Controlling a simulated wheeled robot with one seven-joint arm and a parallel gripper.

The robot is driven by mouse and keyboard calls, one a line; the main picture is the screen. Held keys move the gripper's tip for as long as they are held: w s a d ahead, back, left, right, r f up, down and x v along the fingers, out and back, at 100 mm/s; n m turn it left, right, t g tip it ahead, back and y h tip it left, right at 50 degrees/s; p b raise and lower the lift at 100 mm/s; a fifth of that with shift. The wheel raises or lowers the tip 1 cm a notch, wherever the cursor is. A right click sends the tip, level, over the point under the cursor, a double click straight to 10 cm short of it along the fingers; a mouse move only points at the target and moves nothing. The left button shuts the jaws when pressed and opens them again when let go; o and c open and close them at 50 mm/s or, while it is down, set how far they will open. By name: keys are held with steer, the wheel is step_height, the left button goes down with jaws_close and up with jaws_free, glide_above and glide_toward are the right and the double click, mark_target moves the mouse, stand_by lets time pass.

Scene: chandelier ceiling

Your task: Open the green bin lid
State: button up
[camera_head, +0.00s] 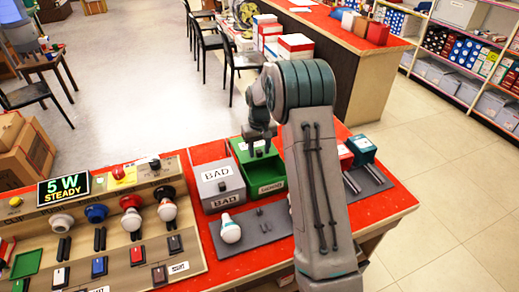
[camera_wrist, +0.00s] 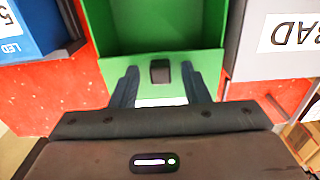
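The green bin (camera_head: 279,186) stands on the red table beside a grey BAD bin, and its cavity shows open toward me. The green lid panel (camera_head: 241,151) with a black knob (camera_wrist: 160,72) is at the far side of the cavity. In the wrist view the bin interior (camera_wrist: 155,25) is above the knob, and a white label below is partly covered. My gripper (camera_wrist: 160,84) is open, one finger on each side of the knob, with gaps visible. In the head view my gripper (camera_head: 259,136) is over the far part of the bin, and my arm hides its right side.
The grey BAD bin (camera_head: 218,186) is just left of the green bin. A white bulb (camera_head: 230,230) lies on a grey mat in front. A test panel (camera_head: 125,235) fills the left. Red and teal boxes (camera_head: 362,150) stand to the right.

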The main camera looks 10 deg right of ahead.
steer(key=shift+r, duration=0.1)
step_height(320, 180, up, 14)
steer(key=b, duration=0.2)
steer(key=shift+f, duration=0.2)
stand_by(0.3)
steer(key=s+a+r+t, duration=0.1)
steer(key=s+r, duration=0.2)
steer(key=s, duration=0.5)
steer(key=s+a+r+t, duration=0.1)
steer(key=s+r, duration=0.3)
steer(key=s, duration=0.4)
steer(key=s+f, duration=0.2)
steer(key=s, duration=0.7)
steer(key=s+a+f+m+t, duration=0.1)
steer(key=s+f, duration=0.2)
steer(key=s, duration=0.6)
steer(key=shift+s+a, duration=0.15)
steer(key=shift+s, duration=0.25)
